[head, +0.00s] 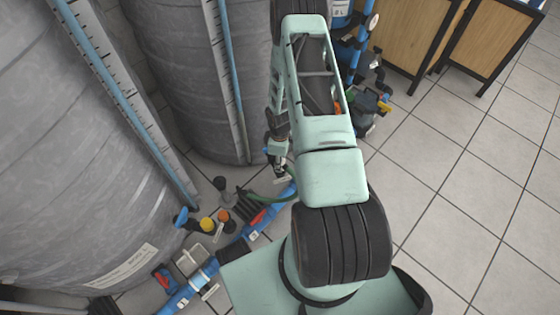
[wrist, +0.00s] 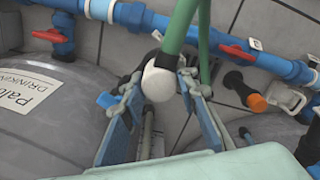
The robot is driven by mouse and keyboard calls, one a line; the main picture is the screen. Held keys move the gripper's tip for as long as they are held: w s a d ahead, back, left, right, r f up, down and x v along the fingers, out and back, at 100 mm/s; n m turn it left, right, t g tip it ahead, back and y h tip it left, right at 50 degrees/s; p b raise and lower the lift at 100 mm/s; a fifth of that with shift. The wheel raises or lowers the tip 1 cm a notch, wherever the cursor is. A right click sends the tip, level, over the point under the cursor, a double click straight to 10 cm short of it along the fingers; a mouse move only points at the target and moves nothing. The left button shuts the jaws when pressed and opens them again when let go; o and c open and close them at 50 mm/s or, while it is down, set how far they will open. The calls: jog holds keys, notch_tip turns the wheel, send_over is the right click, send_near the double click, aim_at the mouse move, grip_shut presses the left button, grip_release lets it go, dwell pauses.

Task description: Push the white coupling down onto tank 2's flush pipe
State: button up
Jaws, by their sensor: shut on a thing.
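In the wrist view, the white coupling (wrist: 160,80) sits between the fingertips of my gripper (wrist: 163,88). A green hose (wrist: 181,30) rises from it. The blue-grey fingers are closed on its two sides. In the head view, my gripper (head: 280,172) is low beside a grey tank (head: 190,75), above the floor pipework; the coupling is too small there to make out clearly. A narrow grey upright piece (wrist: 147,130) shows below the coupling between the fingers. I cannot tell if it is the flush pipe or if the coupling touches it.
A blue pipe (wrist: 225,45) with red-handled valves runs behind the gripper. A labelled grey tank (wrist: 45,120) stands close on the left in the wrist view. An orange-capped black fitting (wrist: 245,93) is to the right. Open tiled floor (head: 460,170) lies right in the head view.

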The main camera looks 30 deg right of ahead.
jog(key=shift+f, duration=0.15)
jog(key=o, duration=1.1)
notch_tip(320, 180, up, 12)
jog(key=shift+r, duration=0.1)
